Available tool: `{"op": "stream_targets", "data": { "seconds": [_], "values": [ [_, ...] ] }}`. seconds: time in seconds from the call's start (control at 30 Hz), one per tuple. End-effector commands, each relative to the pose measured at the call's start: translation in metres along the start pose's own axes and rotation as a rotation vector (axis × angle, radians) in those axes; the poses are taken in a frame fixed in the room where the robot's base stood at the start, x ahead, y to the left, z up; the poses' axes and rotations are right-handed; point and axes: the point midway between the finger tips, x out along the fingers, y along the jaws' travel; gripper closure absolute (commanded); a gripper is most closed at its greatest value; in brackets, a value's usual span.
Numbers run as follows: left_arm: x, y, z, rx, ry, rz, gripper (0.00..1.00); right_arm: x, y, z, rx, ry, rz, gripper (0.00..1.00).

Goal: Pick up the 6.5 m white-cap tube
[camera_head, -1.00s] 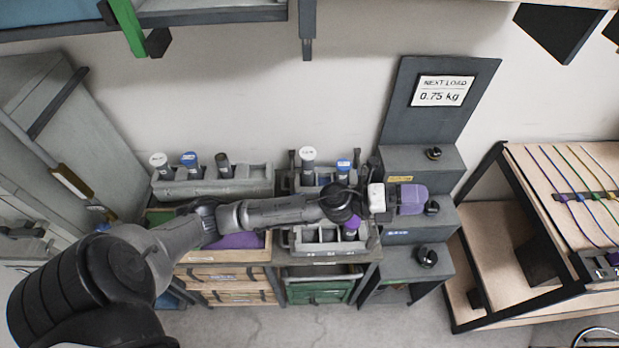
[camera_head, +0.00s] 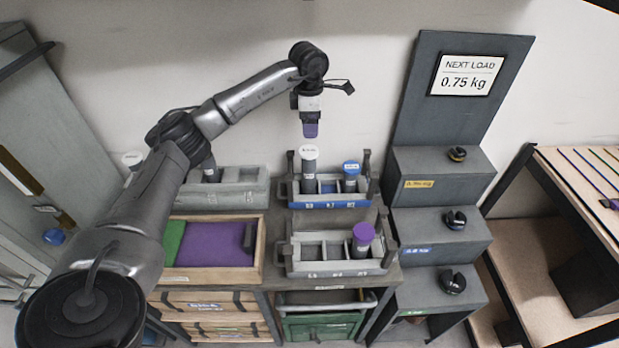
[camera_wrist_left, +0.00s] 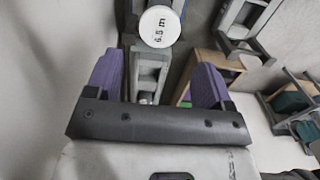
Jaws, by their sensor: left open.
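The white-cap tube (camera_head: 309,160) stands upright in the left end of the blue-fronted rack (camera_head: 330,204). In the left wrist view its round white cap (camera_wrist_left: 159,26) reads "6.5 m". My left gripper (camera_head: 310,131) points down from above, its purple fingertips a little above the cap and apart from it. In the wrist view the left gripper (camera_wrist_left: 157,78) is open, with nothing between its two purple fingers. The cap shows beyond the fingertips, near the top edge. Another white-cap tube (camera_head: 132,159) is at the far left, partly behind my arm. My right gripper is not in view.
A blue-cap tube (camera_head: 351,175) shares the blue-fronted rack. A purple-cap tube (camera_head: 363,236) stands in the front grey rack (camera_head: 310,268). Another grey rack (camera_head: 240,190) is to the left, behind a purple-lined tray (camera_head: 258,252). A stepped grey stand (camera_head: 440,200) rises at the right.

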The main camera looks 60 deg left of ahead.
Motion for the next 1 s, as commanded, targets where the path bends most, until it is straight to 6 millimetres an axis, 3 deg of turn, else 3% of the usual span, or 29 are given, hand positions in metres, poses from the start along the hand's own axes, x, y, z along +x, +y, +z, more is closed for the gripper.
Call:
{"op": "stream_targets", "data": {
  "seconds": [0.13,0.5,1.0],
  "values": [
    [0.014,0.004,-0.010,-0.015,0.032,0.004,0.25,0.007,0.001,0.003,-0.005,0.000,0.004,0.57],
    [0.071,0.004,-0.011,-0.015,0.030,0.003,0.25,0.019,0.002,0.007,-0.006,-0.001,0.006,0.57],
    [0.101,0.001,-0.008,-0.013,0.028,0.003,0.25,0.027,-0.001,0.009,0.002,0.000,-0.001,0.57]
  ]
}}
